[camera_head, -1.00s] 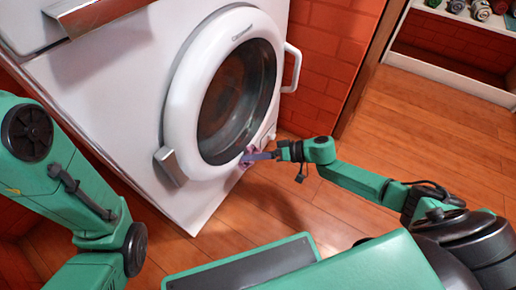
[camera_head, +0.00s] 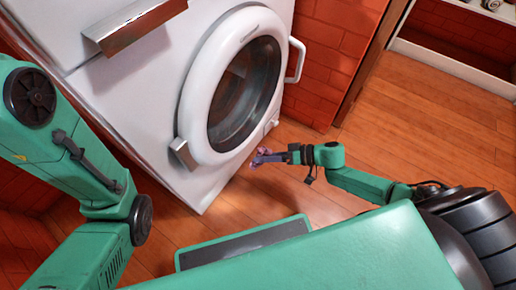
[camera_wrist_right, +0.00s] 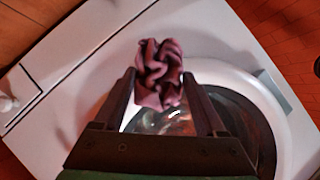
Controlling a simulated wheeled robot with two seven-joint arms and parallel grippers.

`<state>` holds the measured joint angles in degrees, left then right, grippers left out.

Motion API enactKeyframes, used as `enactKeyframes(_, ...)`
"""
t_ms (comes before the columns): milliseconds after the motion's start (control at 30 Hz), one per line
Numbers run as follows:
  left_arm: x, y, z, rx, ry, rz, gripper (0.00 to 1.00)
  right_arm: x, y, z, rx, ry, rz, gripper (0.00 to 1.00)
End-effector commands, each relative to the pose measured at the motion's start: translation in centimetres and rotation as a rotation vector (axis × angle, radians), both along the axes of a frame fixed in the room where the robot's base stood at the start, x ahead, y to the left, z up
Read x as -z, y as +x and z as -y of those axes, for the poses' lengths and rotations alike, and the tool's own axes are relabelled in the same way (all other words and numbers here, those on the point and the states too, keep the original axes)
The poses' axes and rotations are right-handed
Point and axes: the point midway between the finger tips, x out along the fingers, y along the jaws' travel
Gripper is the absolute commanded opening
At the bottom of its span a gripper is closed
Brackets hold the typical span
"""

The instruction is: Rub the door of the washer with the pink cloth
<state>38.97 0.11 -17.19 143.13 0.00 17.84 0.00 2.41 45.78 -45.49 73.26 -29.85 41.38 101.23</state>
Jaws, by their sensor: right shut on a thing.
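The washer (camera_head: 120,110) is white and stands at the left of the head view. Its round door (camera_head: 196,103) has a white rim and dark glass, and it is shut. My right gripper (camera_head: 268,157) is shut on the crumpled pink cloth (camera_head: 259,158). It holds the cloth in front of the lower right of the door, seemingly apart from it. In the right wrist view the pink cloth (camera_wrist_right: 160,74) sits between the two fingers, with the door (camera_wrist_right: 262,105) behind it. My left arm is at the left of the head view, but its gripper is out of view.
A metal handle (camera_head: 134,27) juts from the washer's upper front. A white handle (camera_head: 296,60) stands out right of the door. A brick wall (camera_head: 330,60) is beside the washer. The wooden floor (camera_head: 420,120) at right is clear, up to a white shelf (camera_head: 455,65).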

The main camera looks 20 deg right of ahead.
Motion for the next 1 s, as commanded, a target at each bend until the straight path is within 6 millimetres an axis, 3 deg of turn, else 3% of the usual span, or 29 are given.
enactKeyframes(433,-0.9,0.0,0.0,0.0,0.0,0.0,0.5,-0.1,-1.1,0.9,0.001,-0.001,0.0,0.29)
enactKeyframes(667,-2.5,0.0,0.0,0.0,0.0,0.0,0.5,-0.2,-3.0,2.5,0.001,-0.002,-0.003,0.29)
enactKeyframes(1000,-2.3,0.1,0.0,-0.001,0.001,-0.004,0.5,0.0,-3.2,2.7,0.0,0.0,0.001,0.29)
